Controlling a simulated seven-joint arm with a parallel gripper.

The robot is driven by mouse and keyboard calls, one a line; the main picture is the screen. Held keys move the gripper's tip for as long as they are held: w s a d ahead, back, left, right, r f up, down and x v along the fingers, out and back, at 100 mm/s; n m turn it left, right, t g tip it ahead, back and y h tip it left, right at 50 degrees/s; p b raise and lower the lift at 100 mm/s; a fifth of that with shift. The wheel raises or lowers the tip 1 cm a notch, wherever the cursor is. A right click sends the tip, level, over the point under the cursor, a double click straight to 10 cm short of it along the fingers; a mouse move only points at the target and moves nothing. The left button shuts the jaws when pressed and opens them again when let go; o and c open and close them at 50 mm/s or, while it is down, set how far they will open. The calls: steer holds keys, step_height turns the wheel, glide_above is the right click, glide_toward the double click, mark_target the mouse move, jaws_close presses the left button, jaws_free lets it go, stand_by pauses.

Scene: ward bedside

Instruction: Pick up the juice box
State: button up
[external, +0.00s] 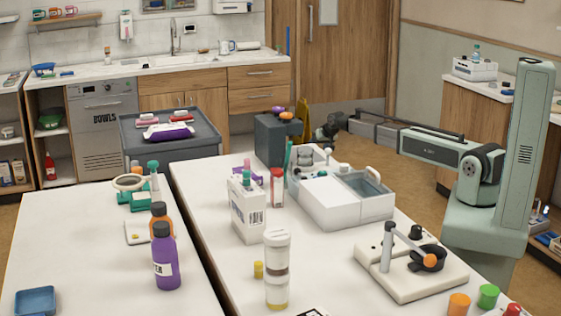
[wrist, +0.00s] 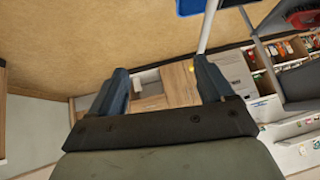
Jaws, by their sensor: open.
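My gripper (external: 322,131) is at the end of my outstretched arm, beyond the table and up and right of the carton in the external view. The wrist view shows its two blue-grey fingers (wrist: 162,75) spread wide with nothing between them. I cannot make out the carton in the wrist view.
A red-topped jar (external: 277,188) stands right beside the carton, and a white-lidded clear container (external: 277,270) stands in front. A white bin-like unit (external: 335,208) is to the right. A grey cart (external: 135,125) is behind.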

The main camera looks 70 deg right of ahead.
steer(key=w+a+r+t+y, duration=0.1)
steer(key=w+a+r, duration=0.15)
steer(key=r, duration=0.45)
steer(key=w+a+r+t, duration=0.15)
steer(key=w+r, duration=0.25)
steer(key=r, duration=0.4)
steer(key=w+a+r+n+t+y, duration=0.1)
steer(key=a+r, duration=0.4)
steer(key=a, duration=0.5)
steer(key=w+a+r+n+t+y, duration=0.1)
steer(key=a+r+y, duration=0.2)
steer(key=a, duration=0.7)
steer(key=w+a+r+n+t+y, duration=0.1)
steer(key=w+a+r+y, duration=0.1)
steer(key=a+r, duration=0.5)
steer(key=shift+w+a+n, duration=0.1)
steer(key=shift+a+n, duration=0.2)
steer(key=shift+a, duration=1.45)
steer(key=s+a+n+y, duration=0.2)
steer(key=a, duration=0.6)
steer(key=n+g+h, duration=0.2)
steer(key=n+g, duration=0.7)
steer(key=n, duration=0.2)
glide_toward(279, 170)
steer(key=x, duration=0.6)
steer(key=shift+w+f, duration=0.15)
steer(key=shift+f, duration=0.05)
steer(key=shift+x, duration=2.65)
steer(key=shift+a, duration=0.1)
